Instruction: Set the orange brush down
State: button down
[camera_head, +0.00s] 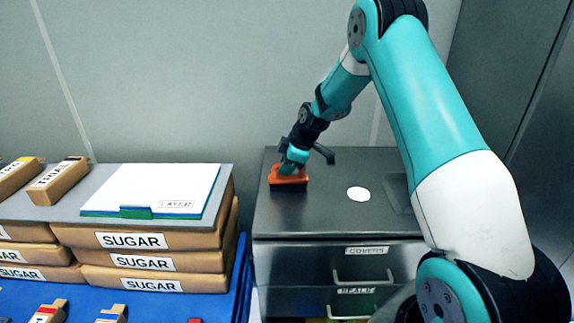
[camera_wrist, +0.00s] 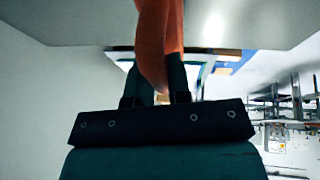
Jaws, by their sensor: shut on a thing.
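The orange brush (camera_head: 288,179) is at the left part of the dark metal cabinet top (camera_head: 325,205), with its dark bristle side down. It looks upright and at or very near the surface; I cannot tell if the bristles touch. My gripper (camera_head: 291,166) comes down on it from above and is shut on its handle. In the wrist view the orange handle (camera_wrist: 152,45) runs between the two dark fingers (camera_wrist: 160,78). The bristles are hidden in the wrist view.
A white round disc (camera_head: 358,194) lies on the cabinet top to the right of the brush. Drawers with labels and handles (camera_head: 362,275) are below. To the left, stacked sugar bags (camera_head: 150,262) carry a grey board with a white sheet (camera_head: 155,188). The cabinet top's front middle is clear.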

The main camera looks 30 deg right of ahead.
jog(key=c, duration=1.1)
grip_release()
jog(key=shift+f, duration=0.1)
jog(key=shift+o, duration=0.2)
jog(key=shift+s+d+r, duration=0.1)
jog(key=shift+s+r, duration=0.05)
jog(key=shift+r, duration=0.3)
jog(key=a+b+v, duration=0.1)
jog(key=b+v, duration=0.2)
jog(key=v, duration=0.8)
jog(key=s+a+r+m+g+y, duration=0.1)
jog(key=s+a+r, duration=0.3)
jog(key=a, duration=0.5)
jog(key=s+a+r+m+g, duration=0.1)
jog(key=s+a, duration=0.6)
jog(key=a, duration=0.2)
jog(key=s+a+m+g, duration=0.1)
jog(key=s+a, duration=0.3)
jog(key=s, duration=0.6)
jog(key=s+a+m+g, duration=0.1)
jog(key=s+a, duration=0.4)
jog(key=s, duration=0.6)
jog(key=shift+a+f+m+y, duration=0.2)
jog(key=shift+a+m+y, duration=0.05)
jog(key=shift+m+y, duration=0.05)
